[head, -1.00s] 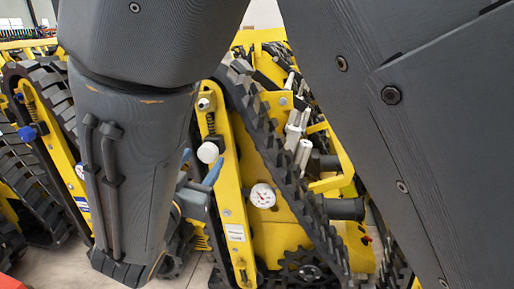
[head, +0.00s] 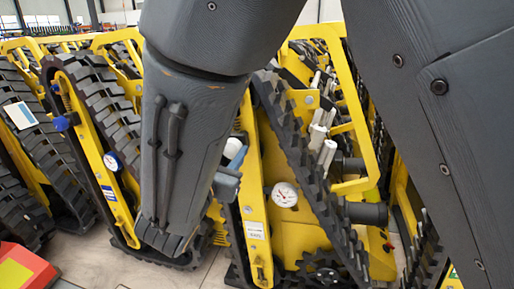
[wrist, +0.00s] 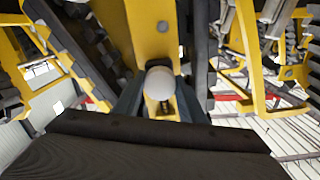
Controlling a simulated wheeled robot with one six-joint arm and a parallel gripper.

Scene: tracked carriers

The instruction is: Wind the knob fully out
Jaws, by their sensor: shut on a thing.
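A white round knob (head: 232,148) sits on the yellow side plate of the middle tracked carrier (head: 253,205), partly hidden behind my arm in the head view. In the wrist view the knob (wrist: 160,83) is at the centre, with a dark finger on each side of it. My gripper (wrist: 161,92) is shut on this white knob. In the head view only a small blue-grey part of my gripper (head: 228,178) shows beside the arm, just below the knob. How far the knob stands out from the plate cannot be told.
A white dial gauge (head: 284,195) is on the yellow body right of the knob. A black track (head: 305,165) runs beside it. Another carrier at left has a blue knob (head: 62,123) and a gauge (head: 111,161). A red and yellow object (head: 22,272) is at lower left.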

